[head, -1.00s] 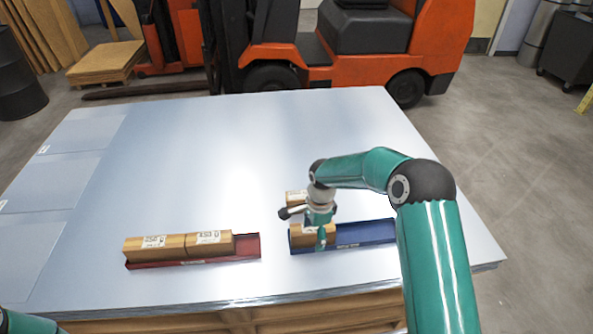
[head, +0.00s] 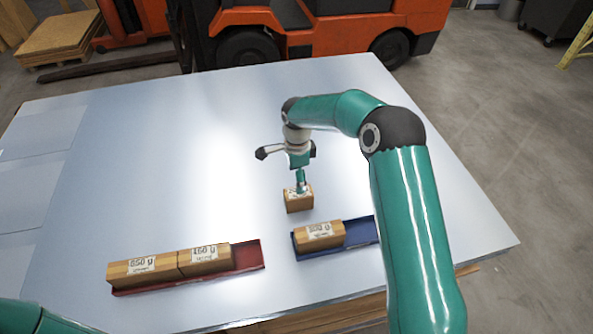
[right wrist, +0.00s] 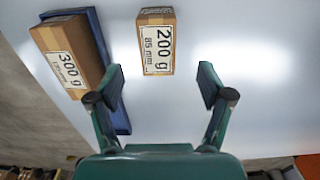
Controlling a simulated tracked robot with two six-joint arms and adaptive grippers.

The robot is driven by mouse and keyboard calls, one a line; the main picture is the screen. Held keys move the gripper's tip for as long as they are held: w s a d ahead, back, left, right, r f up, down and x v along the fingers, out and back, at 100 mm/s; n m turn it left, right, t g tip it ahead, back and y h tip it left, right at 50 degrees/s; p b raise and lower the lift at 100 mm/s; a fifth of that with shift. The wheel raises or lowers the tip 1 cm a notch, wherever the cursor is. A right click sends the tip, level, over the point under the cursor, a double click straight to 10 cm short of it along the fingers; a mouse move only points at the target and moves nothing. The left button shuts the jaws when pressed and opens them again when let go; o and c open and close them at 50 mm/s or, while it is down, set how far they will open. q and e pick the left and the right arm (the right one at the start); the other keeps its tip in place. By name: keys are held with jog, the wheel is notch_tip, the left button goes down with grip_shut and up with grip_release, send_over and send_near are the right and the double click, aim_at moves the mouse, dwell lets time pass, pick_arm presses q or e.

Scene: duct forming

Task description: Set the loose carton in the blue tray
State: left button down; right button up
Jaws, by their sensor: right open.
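The loose carton (head: 299,202) stands on the metal sheet just behind the blue tray. In the right wrist view the loose carton (right wrist: 156,42) reads 200 g, 85 mm. The blue tray (head: 363,231) holds a carton (head: 320,235) in its left part; its right part is bare. That carton (right wrist: 70,55) reads 300 g in the right wrist view. My right gripper (head: 301,188) is above the loose carton; its fingers (right wrist: 208,88) are open and empty, with the carton ahead of them. My left arm shows at the lower left, its gripper out of view.
A red tray (head: 250,256) at the left front holds two cartons (head: 142,268) (head: 205,259). The metal sheet (head: 180,150) is clear behind the trays. An orange forklift (head: 320,45) stands beyond the sheet's far edge.

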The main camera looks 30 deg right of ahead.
notch_tip(320, 180, down, 7)
jog(key=b, duration=0.4)
jog(key=shift+s+d+f, duration=0.15)
jog(key=shift+f, duration=0.05)
jog(key=shift+f+b, duration=0.65)
jog(key=shift+b, duration=0.25)
jog(key=shift+r, duration=0.1)
grip_shut()
jog(key=shift+r, duration=0.15)
jog(key=shift+r+p, duration=2.25)
jog(key=shift+r, duration=2.15)
jog(key=shift+f, duration=0.1)
